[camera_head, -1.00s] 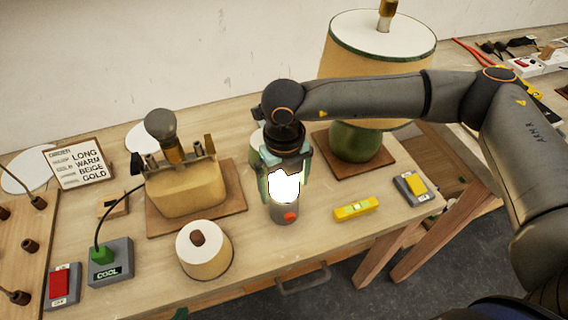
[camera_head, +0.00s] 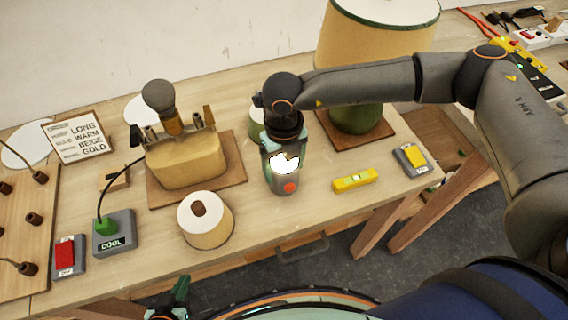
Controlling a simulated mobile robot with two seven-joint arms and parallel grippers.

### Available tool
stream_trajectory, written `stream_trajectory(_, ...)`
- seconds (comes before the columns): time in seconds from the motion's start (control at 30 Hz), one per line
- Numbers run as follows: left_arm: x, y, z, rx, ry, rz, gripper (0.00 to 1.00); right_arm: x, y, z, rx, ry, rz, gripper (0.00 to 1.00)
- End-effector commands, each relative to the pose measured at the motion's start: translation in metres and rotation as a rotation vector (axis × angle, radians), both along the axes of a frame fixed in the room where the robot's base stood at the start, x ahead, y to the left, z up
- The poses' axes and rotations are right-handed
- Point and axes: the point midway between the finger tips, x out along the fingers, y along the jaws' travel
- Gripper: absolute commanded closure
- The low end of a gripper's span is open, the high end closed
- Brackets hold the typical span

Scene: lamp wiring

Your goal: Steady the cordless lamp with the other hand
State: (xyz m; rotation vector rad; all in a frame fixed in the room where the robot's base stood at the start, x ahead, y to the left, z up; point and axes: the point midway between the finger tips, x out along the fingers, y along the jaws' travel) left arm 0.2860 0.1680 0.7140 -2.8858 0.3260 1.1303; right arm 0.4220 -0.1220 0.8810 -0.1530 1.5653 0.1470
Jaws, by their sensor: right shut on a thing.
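The cordless lamp (camera_head: 286,184) is a short grey cylinder with a red button on its front and a glowing white top. It stands upright on the wooden bench, near the front edge. My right gripper (camera_head: 284,155) comes down over it from above and is shut on its upper part, a teal finger at each side. The fingers hide part of the lamp. My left gripper (camera_head: 172,300) shows only partly at the bottom edge, in front of the bench and well apart from the lamp. Its fingertips are too unclear to tell whether it is open.
A beige lamp base (camera_head: 188,165) on a wooden board and a small cream shade (camera_head: 207,222) stand left of the cordless lamp. A yellow level (camera_head: 355,180) and a yellow switch (camera_head: 413,158) lie to the right. A big lamp with a beige shade (camera_head: 375,45) stands behind my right arm.

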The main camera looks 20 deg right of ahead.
Motion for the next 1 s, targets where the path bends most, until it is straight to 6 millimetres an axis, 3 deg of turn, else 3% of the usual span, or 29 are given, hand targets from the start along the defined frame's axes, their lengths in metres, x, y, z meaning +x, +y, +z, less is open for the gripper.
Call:
stream_trajectory(0.07,0.0002,0.0000,0.0001,0.000,0.000,0.000,1.00,0.0001,0.0000,0.0003,0.000,0.000,0.000,0.44)
stream_trajectory(0.5,0.0004,0.0000,0.0002,0.000,-0.001,0.000,1.00,0.0002,-0.0001,0.0006,0.000,-0.001,0.000,0.93)
stream_trajectory(1.0,0.0005,-0.0001,0.0004,0.000,-0.001,0.000,1.00,0.0004,0.0000,0.0008,0.000,-0.001,0.000,0.94)
